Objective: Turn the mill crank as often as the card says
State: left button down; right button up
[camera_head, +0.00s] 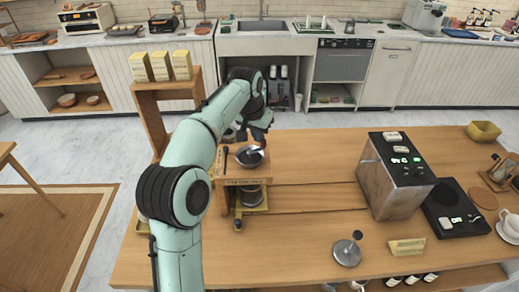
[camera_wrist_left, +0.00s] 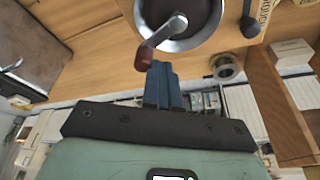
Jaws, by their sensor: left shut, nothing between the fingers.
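The wooden mill (camera_head: 230,171) stands on the left part of the counter, with a dark bowl-shaped hopper (camera_head: 244,159) on top. Its metal crank (camera_wrist_left: 164,31) lies across the hopper in the left wrist view and ends in a reddish-brown knob (camera_wrist_left: 143,58). My left gripper (camera_head: 260,136) is at the far side of the hopper. In the left wrist view its blue fingers (camera_wrist_left: 160,68) are shut and empty, with the tips close beside the knob; I cannot tell if they touch it. A small yellowish card (camera_head: 407,246) stands at the front right; its writing is too small to read.
A boxy metal coffee machine (camera_head: 393,180) stands right of the mill, with a black scale (camera_head: 452,210) beside it. A metal tamper (camera_head: 347,252) stands near the front edge. A wooden shelf with several cream packets (camera_head: 160,67) rises behind left. The counter's middle is mostly clear.

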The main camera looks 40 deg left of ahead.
pick_arm(q)
jog(key=shift+d, duration=0.15)
jog(key=shift+s+d, duration=0.15)
jog(key=shift+d, duration=0.55)
jog(key=shift+w+a, duration=0.2)
jog(key=shift+w, duration=0.15)
jog(key=shift+w+a, duration=0.2)
jog(key=shift+a, duration=0.05)
notch_tip(320, 180, up, 7)
dwell(0.5)
jog(key=shift+s, duration=0.1)
dwell(0.4)
